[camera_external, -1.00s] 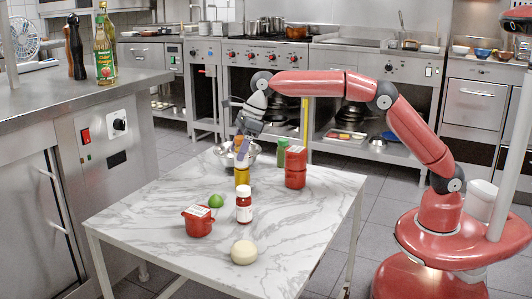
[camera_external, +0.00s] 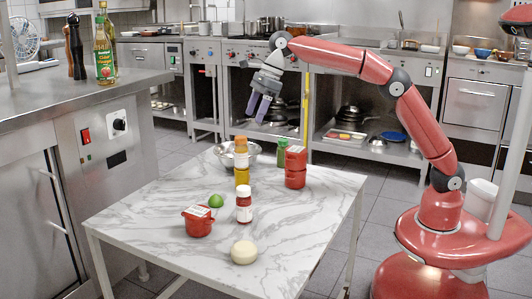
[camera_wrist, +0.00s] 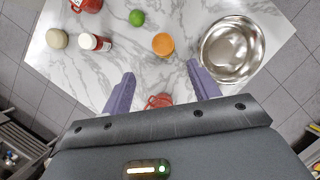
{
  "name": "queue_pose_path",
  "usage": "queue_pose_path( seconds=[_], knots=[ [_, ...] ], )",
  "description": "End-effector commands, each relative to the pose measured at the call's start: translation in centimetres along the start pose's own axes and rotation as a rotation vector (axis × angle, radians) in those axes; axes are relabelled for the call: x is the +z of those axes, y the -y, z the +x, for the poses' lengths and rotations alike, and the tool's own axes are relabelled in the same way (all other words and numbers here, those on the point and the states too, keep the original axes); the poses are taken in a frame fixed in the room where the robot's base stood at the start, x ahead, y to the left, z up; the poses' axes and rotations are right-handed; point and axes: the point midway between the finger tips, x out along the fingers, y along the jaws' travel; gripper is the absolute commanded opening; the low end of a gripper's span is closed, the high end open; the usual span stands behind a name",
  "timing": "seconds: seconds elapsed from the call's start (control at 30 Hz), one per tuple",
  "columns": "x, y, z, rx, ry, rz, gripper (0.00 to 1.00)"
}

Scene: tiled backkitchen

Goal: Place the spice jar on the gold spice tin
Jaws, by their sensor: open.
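The spice jar (camera_external: 241,155), with an orange cap and a pale label, stands upright on top of the gold spice tin (camera_external: 242,177) on the marble table. In the wrist view only the jar's orange cap (camera_wrist: 163,44) shows from above, and the tin is hidden beneath it. My gripper (camera_external: 257,118) is open and empty, above the jar and a little to its right, clear of it. In the wrist view the purple fingers of my gripper (camera_wrist: 160,69) are spread apart with nothing held between them.
A metal bowl (camera_wrist: 232,48) stands beside the jar. Stacked red containers (camera_external: 295,168) and a green jar (camera_external: 282,147) stand to its right. A lime (camera_external: 216,201), a white-capped bottle (camera_external: 244,207), a red pot (camera_external: 198,222) and a pale ball (camera_external: 244,252) are nearer the front. The table's right front is clear.

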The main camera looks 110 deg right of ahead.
Motion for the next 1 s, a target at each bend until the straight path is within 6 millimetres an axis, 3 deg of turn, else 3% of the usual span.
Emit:
queue_pose_path(
  seconds=[0.17,0.3,0.43,0.6,0.8,0.9,1.0],
  knots=[
    [-3.4,-4.8,-4.4,0.009,0.031,-0.441,0.60],
    [-8.4,-9.8,-7.1,0.003,0.055,-0.947,0.60],
    [-14.4,-14.5,-8.2,-0.015,0.069,-1.439,0.60],
    [-23.5,-19.9,-7.8,-0.062,0.069,-2.099,0.60],
    [-33.0,-23.5,-5.2,-0.122,0.029,-2.736,0.60],
    [-35.7,-24.3,-4.0,-0.139,0.007,-2.927,0.60],
    [-37.0,-24.6,-3.4,-0.150,-0.008,-3.026,0.60]
  ],
)
